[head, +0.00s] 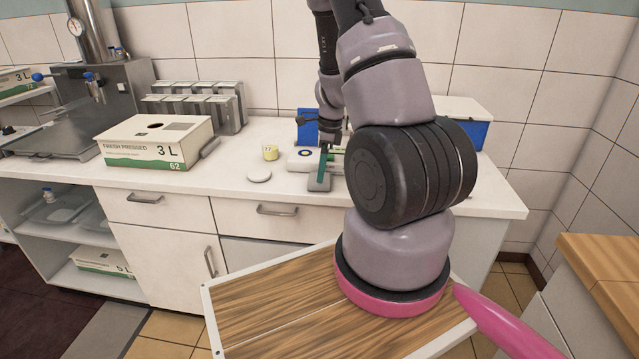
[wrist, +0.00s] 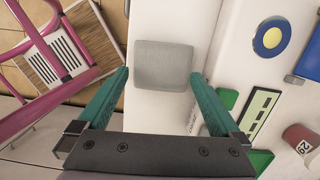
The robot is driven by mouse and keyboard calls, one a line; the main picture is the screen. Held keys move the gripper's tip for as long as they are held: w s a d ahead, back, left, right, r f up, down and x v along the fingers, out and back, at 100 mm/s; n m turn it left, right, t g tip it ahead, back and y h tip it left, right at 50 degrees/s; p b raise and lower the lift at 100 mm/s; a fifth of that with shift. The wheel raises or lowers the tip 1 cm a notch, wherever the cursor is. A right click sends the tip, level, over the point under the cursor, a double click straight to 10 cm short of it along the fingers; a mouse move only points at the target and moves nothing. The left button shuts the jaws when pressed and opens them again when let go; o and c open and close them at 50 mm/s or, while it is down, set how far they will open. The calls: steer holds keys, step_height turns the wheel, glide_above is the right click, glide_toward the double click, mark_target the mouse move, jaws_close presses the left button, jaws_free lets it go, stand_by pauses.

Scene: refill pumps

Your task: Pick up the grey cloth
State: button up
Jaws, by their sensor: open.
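The grey cloth (wrist: 162,65) is a small, rounded square lying on the white counter near its front edge. In the head view the cloth (head: 319,183) shows just below the teal fingers. My gripper (wrist: 160,77) is open, its teal fingertips on either side of the cloth in the wrist view. Whether the fingers touch the cloth or how high they are above it I cannot tell. In the head view my gripper (head: 324,160) points down at the counter, partly hidden behind my arm.
A carton (head: 150,158), a yellow cup (head: 270,153) and a white disc (head: 259,176) stand left of the cloth. Grey containers (head: 229,110) line the wall. A blue-and-white box (head: 474,134) stands right. The wrist view shows a green item (wrist: 258,112) close to the right finger.

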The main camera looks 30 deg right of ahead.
step_height(320, 180, down, 4)
steer(key=shift+w+a+r, duration=0.15)
steer(key=shift+r, duration=0.1)
steer(key=shift+c, duration=0.3)
steer(key=c, duration=1)
steer(key=shift+o, duration=0.2)
steer(key=shift+r, duration=0.1)
